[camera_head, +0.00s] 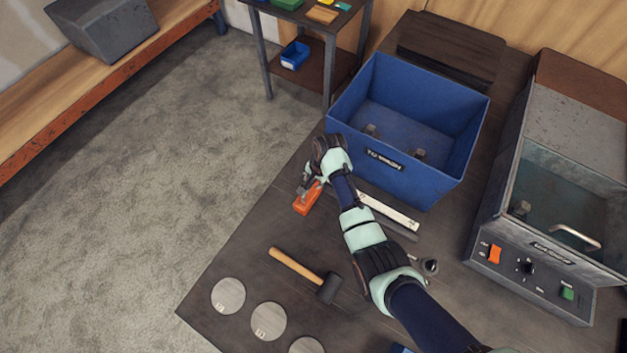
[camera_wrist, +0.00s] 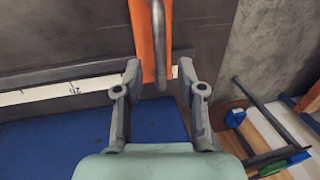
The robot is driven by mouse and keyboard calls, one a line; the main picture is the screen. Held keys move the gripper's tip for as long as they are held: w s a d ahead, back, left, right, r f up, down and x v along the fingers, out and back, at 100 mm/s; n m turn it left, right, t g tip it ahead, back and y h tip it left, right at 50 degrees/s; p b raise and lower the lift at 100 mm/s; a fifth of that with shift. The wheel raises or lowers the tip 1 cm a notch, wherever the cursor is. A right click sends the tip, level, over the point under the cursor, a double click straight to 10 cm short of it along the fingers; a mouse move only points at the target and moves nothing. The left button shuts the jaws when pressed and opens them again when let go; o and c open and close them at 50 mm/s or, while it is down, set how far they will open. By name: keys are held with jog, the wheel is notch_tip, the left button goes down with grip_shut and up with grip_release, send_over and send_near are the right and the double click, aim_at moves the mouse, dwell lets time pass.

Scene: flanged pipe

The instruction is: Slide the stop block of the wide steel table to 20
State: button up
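The orange stop block (camera_head: 306,199) sits at the left end of a rail with a white scale strip (camera_head: 388,211) on the dark table (camera_head: 235,258). In the wrist view, the orange block (camera_wrist: 147,30) is at top centre, with a curved grey bar (camera_wrist: 159,45) over it. My gripper (camera_head: 309,182) is at the block's far end. In the wrist view, my gripper (camera_wrist: 159,72) has its fingers apart, on either side of the bar's lower end, with gaps on both sides. The scale strip (camera_wrist: 65,88) runs left from the block. Its numbers are not readable.
A blue bin (camera_head: 450,180) stands just behind the rail. A hammer (camera_head: 305,272), round discs (camera_head: 228,295) and a small metal part (camera_head: 429,266) lie in front. A grey machine with a basin (camera_head: 530,262) stands right. The floor left of the table is clear.

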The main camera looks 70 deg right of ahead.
jog(key=shift+w+f, duration=0.1)
jog(key=shift+f, duration=0.4)
grip_shut()
jog(key=shift+r, duration=0.1)
